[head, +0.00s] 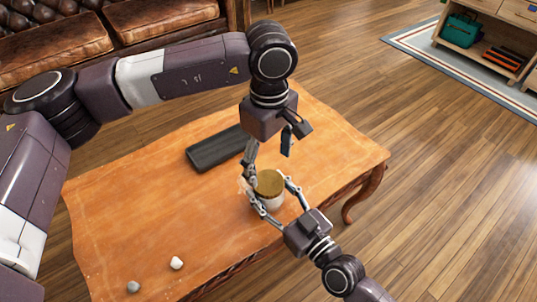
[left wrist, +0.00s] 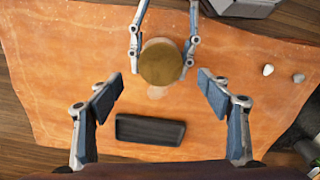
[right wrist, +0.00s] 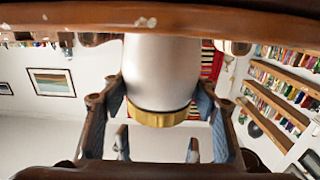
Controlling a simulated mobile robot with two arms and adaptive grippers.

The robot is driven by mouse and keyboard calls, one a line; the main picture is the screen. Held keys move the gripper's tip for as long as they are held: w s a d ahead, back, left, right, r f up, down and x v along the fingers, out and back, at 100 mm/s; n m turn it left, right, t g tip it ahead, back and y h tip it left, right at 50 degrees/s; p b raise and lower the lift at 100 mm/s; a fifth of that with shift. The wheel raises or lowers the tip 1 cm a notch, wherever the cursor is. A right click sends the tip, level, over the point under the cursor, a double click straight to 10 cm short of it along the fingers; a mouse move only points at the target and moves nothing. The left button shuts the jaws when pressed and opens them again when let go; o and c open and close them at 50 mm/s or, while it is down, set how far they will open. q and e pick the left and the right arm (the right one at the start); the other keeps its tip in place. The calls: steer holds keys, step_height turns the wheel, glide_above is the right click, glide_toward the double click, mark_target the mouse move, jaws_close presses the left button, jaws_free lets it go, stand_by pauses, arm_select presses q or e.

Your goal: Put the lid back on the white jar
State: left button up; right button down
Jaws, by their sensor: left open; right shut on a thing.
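The white jar (head: 272,203) stands upright at the table's near right part, with the round gold lid (head: 270,182) over its mouth. In the right wrist view, which is upside down, the jar body (right wrist: 162,68) and lid (right wrist: 160,117) meet without a clear gap, and the lid looks level. My right gripper (head: 267,192) is shut on the jar's sides, below the lid. My left gripper (head: 268,160) is open above the lid, pointing down. In the left wrist view the lid (left wrist: 160,63) lies beyond the space between its pads (left wrist: 160,94), apart from them.
A long dark tray-like object (head: 216,149) lies on the orange-topped table (head: 150,215), behind and left of the jar. A white stone (head: 177,263) and a grey stone (head: 133,287) lie near the front edge. The table's left middle is clear. A leather sofa (head: 60,45) stands behind.

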mark_target(268, 182)
arm_select(q)
steer(key=n, duration=0.7)
steer(key=shift+r, duration=0.2)
steer(key=n, duration=0.7)
steer(key=shift+r, duration=0.25)
steer(key=n, duration=0.7)
steer(key=shift+r, duration=0.2)
steer(key=n, duration=0.4)
steer(key=shift+r+n, duration=0.15)
steer(key=shift+n, duration=0.25)
steer(key=n, duration=0.3)
steer(key=shift+a+r, duration=0.1)
steer(key=shift+f, duration=4)
steer(key=shift+c, duration=0.3)
